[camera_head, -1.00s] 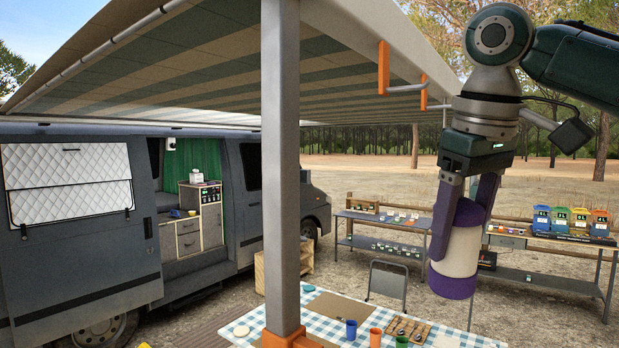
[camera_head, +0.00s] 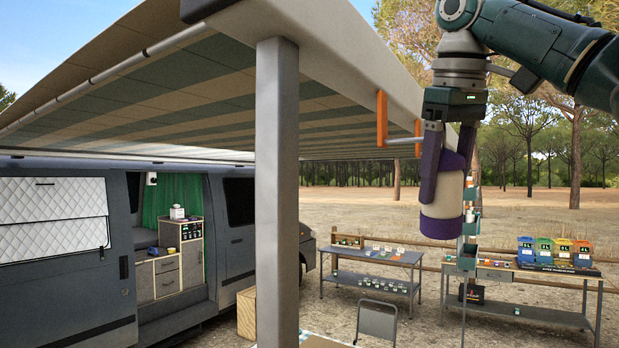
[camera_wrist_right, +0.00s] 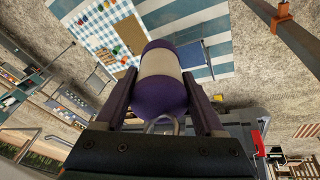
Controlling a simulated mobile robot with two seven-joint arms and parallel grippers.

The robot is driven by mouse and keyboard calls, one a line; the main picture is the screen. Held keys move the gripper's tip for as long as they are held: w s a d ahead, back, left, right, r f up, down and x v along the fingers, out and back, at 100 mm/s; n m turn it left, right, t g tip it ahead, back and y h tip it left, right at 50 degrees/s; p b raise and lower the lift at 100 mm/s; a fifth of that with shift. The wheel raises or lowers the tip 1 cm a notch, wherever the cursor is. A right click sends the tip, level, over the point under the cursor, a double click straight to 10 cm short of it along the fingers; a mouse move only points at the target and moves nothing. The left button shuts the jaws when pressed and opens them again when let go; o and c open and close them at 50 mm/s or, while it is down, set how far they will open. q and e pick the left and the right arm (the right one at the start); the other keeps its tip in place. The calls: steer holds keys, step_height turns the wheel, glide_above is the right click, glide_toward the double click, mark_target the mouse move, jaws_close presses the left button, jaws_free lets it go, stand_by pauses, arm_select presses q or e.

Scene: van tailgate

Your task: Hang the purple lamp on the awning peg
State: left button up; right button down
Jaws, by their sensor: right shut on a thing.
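The purple lamp (camera_head: 446,188), with a cream middle band, is upright between the fingers of my right gripper (camera_head: 448,170), which is shut on it. In the right wrist view the lamp (camera_wrist_right: 160,75) sits between both fingers, and a wire loop (camera_wrist_right: 162,125) shows at its near end. An orange peg mount (camera_head: 382,118) with a grey rod (camera_head: 402,141) hangs from the awning beam, left of the gripper. A second orange mount (camera_head: 418,138) is beside the gripper; its rod is hidden. The lamp appears apart from the pegs, at a slightly lower level. My left gripper is not in view.
A grey awning post (camera_head: 277,200) stands left of the pegs, under the awning beam (camera_head: 320,50). The van (camera_head: 60,260) is at the left. A folding chair (camera_head: 377,320) and two worktables, one grey (camera_head: 385,256), stand below and behind.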

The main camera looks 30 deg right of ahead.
steer(key=shift+w+a+f, duration=0.2)
steer(key=shift+w+a, duration=0.2)
steer(key=shift+w, duration=0.35)
steer(key=shift+w+a+f, duration=0.15)
steer(key=shift+w+a, duration=0.25)
steer(key=shift+w, duration=0.4)
steer(key=shift+w+a+f, duration=0.2)
steer(key=shift+w+a, duration=0.2)
steer(key=shift+w, duration=0.35)
steer(key=shift+f, duration=0.1)
jaws_free()
